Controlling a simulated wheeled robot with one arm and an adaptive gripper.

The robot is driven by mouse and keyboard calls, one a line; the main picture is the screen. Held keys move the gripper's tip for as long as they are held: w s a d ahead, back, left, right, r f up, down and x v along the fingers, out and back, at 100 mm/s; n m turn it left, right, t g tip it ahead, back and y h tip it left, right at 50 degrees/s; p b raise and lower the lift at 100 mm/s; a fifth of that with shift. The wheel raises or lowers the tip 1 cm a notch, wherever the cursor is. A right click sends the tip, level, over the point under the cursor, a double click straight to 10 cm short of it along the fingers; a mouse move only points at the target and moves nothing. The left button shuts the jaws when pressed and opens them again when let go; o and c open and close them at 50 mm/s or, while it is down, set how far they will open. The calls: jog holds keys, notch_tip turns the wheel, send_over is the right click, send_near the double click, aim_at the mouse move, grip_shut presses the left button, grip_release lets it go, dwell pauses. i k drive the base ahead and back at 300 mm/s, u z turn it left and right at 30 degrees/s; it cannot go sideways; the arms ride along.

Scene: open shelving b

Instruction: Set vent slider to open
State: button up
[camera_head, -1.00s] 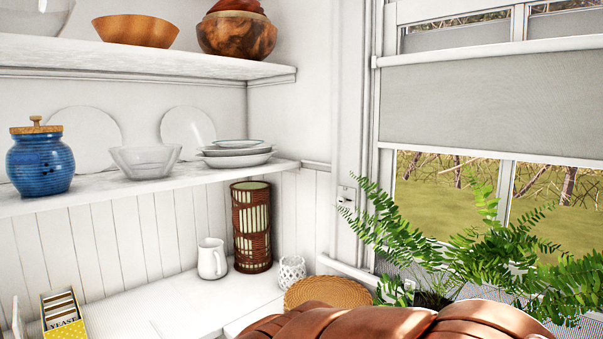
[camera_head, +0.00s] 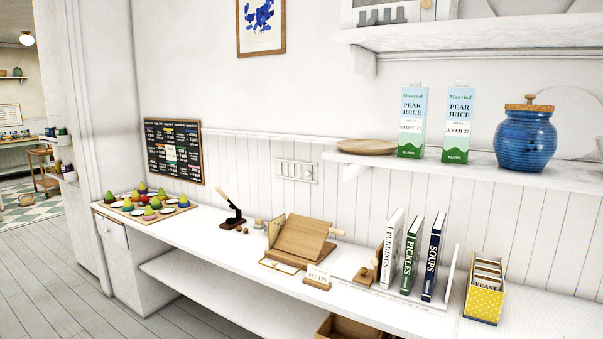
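A small white slotted plate (camera_head: 296,171), which looks like a vent, is fixed on the white panelled wall above the counter. It has several upright slots; its slider's position is too small to tell. A white unit with grey slots and a wooden knob (camera_head: 392,12) stands on the upper shelf at the top edge, partly cut off. I cannot tell what it is. My gripper is not in view.
The white counter (camera_head: 215,255) holds a sloped wooden stand (camera_head: 300,238), upright books (camera_head: 411,254) and a yellow packet box (camera_head: 484,290). Two juice cartons (camera_head: 412,122) and a blue jar (camera_head: 526,135) stand on the shelf above. Open floor (camera_head: 60,290) lies at left.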

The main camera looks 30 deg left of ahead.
aim_at(308, 168)
jog(key=u, duration=0.6)
jog(key=i, duration=1.2)
jog(key=u, duration=1.4)
jog(key=i, duration=1.7)
jog(key=u, duration=0.55)
